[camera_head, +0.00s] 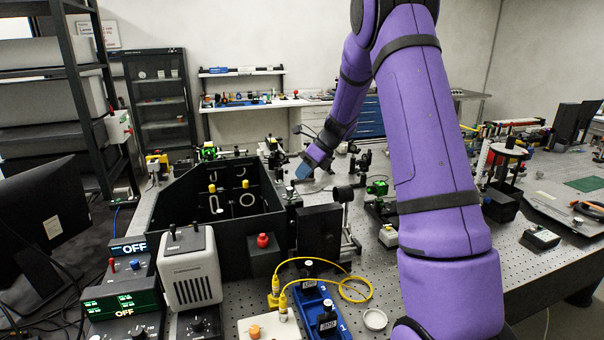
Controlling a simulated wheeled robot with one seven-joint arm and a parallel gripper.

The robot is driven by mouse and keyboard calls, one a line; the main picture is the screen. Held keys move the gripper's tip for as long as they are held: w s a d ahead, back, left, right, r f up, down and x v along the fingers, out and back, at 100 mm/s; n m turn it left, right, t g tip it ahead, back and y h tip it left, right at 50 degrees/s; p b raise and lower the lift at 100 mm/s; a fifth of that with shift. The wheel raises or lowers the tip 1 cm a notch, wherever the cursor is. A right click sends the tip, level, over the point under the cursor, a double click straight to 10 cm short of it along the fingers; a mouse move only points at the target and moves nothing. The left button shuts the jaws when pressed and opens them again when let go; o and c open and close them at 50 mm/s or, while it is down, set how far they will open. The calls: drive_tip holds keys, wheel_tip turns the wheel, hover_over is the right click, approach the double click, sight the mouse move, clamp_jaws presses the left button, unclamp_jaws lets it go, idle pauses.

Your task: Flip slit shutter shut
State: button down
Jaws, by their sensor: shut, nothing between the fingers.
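My purple arm reaches across the bench, and my gripper (302,174) is low at the right rear of a black open-topped spectrometer box (262,228). The gripper is small in this view, and its blue-grey end points down and left. I see nothing held in it. A dark slit assembly (277,158) seems to stand just left of the gripper, at the box's rear right corner. The shutter flap is too small to make out, so I cannot tell its position or whether the gripper touches it.
A grey-white lamp housing (190,268) and control boxes reading OFF (130,248) stand at the front left. Yellow cables (352,288) curl near a blue tray (335,320). Small optics mounts (378,187) stand right of the gripper. Bare perforated bench (376,270) shows between.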

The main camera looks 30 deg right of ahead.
drive_tip(key=s+f+v, duration=0.1)
drive_tip(key=s+v, duration=0.1)
drive_tip(key=v, duration=1)
drive_tip(key=shift+s+d, duration=0.35)
drive_tip(key=shift+d, duration=0.15)
drive_tip(key=shift+a, duration=0.1)
drive_tip(key=s+a+r+n+h, duration=0.2)
drive_tip(key=s+a+r+n, duration=0.3)
drive_tip(key=s+a+n, duration=0.25)
drive_tip(key=s+a+r+n+h, duration=0.1)
drive_tip(key=s+a+r+n, duration=0.4)
drive_tip(key=s+a+n, duration=0.3)
drive_tip(key=s+a+n+t+h, duration=0.1)
drive_tip(key=s+a+n, duration=0.3)
drive_tip(key=s+n, duration=0.3)
drive_tip(key=s+a+f+n+h, duration=0.1)
drive_tip(key=s+a+n+h, duration=0.1)
drive_tip(key=s+a+n, duration=0.2)
drive_tip(key=s+n, duration=0.3)
drive_tip(key=s, duration=0.2)
drive_tip(key=shift+s+t+h, duration=0.3)
drive_tip(key=shift+s+t, duration=0.05)
drive_tip(key=shift+t, duration=0.05)
